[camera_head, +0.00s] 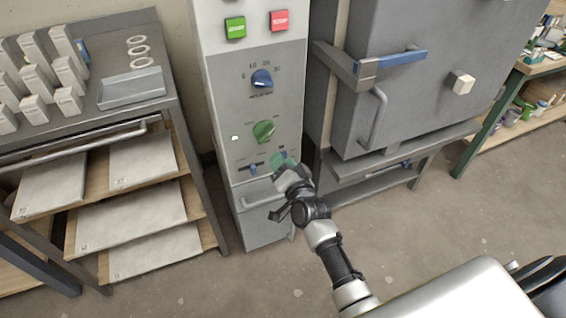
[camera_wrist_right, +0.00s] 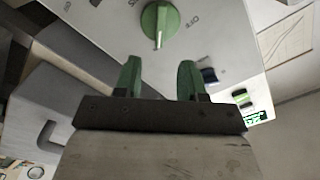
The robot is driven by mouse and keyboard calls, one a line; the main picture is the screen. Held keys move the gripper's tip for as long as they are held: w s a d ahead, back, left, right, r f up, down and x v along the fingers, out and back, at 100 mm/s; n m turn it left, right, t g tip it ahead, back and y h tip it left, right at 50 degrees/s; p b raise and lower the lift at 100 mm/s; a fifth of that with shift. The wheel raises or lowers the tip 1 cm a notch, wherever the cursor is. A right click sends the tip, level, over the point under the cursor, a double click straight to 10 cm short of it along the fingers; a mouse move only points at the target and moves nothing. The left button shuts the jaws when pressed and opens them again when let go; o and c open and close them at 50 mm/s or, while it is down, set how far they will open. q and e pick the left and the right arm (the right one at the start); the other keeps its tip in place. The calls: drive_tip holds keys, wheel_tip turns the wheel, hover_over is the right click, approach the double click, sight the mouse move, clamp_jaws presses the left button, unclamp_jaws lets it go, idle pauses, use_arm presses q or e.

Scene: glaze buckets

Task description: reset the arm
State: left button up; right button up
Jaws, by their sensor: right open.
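In the head view the panel carries a blue knob (camera_head: 262,78) above a green knob (camera_head: 264,131), with a blue-handled slider (camera_head: 252,168) below. My left gripper is not in view.
A large grey kiln-like cabinet (camera_head: 400,80) with a blue-ended latch handle (camera_head: 403,58) stands right of the panel. A cart (camera_head: 135,90) with white boxes and shelves of boards stands left. Green (camera_head: 235,27) and red (camera_head: 279,20) buttons top the panel. Floor at right is clear.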

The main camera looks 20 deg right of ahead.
drive_tip(key=s+f+n+g+p, duration=0.1)
drive_tip(key=s+f+n+g, duration=0.15)
drive_tip(key=s+f, duration=0.5)
drive_tip(key=s+a+f+n+g+p, duration=0.1)
drive_tip(key=s+f+g+p, duration=0.2)
drive_tip(key=f, duration=0.7)
drive_tip(key=s+f+n+g, duration=0.2)
drive_tip(key=s+f+g, duration=0.1)
drive_tip(key=s+f, duration=0.45)
drive_tip(key=s+d+f+n+g+p, duration=0.1)
drive_tip(key=s+f, duration=0.3)
drive_tip(key=s, duration=0.6)
drive_tip(key=s+d+f+n+g+p, duration=0.1)
drive_tip(key=s+d+f+n+g, duration=0.1)
drive_tip(key=s, duration=0.9)
drive_tip(key=s+d+f+n+g+p, duration=0.1)
drive_tip(key=s+f+n+g, duration=0.2)
drive_tip(key=s, duration=0.8)
wheel_tip(320, 180, down, 4)
drive_tip(key=shift+d+r+g+h+p, duration=0.2)
drive_tip(key=shift+g+h+p, duration=0.15)
drive_tip(key=shift+g, duration=0.9)
